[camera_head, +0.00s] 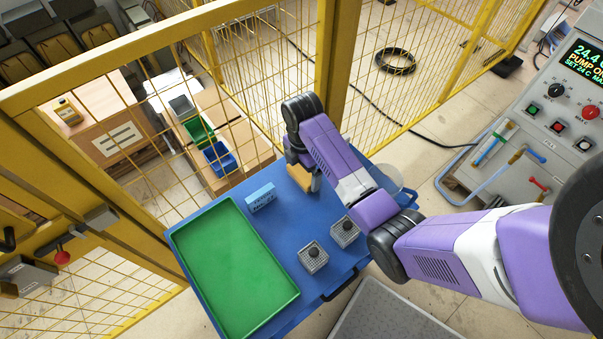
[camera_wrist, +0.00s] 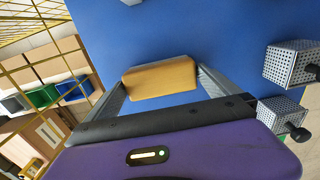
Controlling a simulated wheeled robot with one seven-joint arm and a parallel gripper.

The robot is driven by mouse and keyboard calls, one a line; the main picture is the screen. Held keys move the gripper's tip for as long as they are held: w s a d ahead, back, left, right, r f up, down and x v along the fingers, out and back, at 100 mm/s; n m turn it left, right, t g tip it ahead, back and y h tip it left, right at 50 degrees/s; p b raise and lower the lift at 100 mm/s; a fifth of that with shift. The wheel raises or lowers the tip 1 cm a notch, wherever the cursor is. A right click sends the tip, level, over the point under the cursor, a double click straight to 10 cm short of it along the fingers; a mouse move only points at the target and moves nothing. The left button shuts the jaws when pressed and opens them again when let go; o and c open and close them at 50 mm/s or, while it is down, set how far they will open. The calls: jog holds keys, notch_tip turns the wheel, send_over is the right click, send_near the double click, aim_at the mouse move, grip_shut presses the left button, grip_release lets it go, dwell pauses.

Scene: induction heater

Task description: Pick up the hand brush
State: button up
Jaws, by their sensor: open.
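The hand brush shows in the wrist view as a tan, wood-coloured block (camera_wrist: 160,78) over the blue table top. Its bristles cannot be made out. My gripper (camera_wrist: 162,82) is open, with one grey finger at each end of the block. I cannot tell whether either finger touches it. In the head view the brush (camera_head: 299,176) is a small tan patch at the far part of the blue table, partly hidden by my arm and gripper.
The blue table (camera_head: 280,240) bears a green tray (camera_head: 235,270), a small blue lettered block (camera_head: 261,197) and two perforated metal cubes with black knobs (camera_head: 313,258) (camera_head: 344,232). A yellow mesh fence (camera_head: 240,100) stands behind. A control cabinet (camera_head: 560,130) is at right.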

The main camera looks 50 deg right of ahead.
jog(key=shift+f, duration=1)
jog(key=c, duration=1)
jog(key=shift+c, duration=0.2)
jog(key=shift+r, duration=0.15)
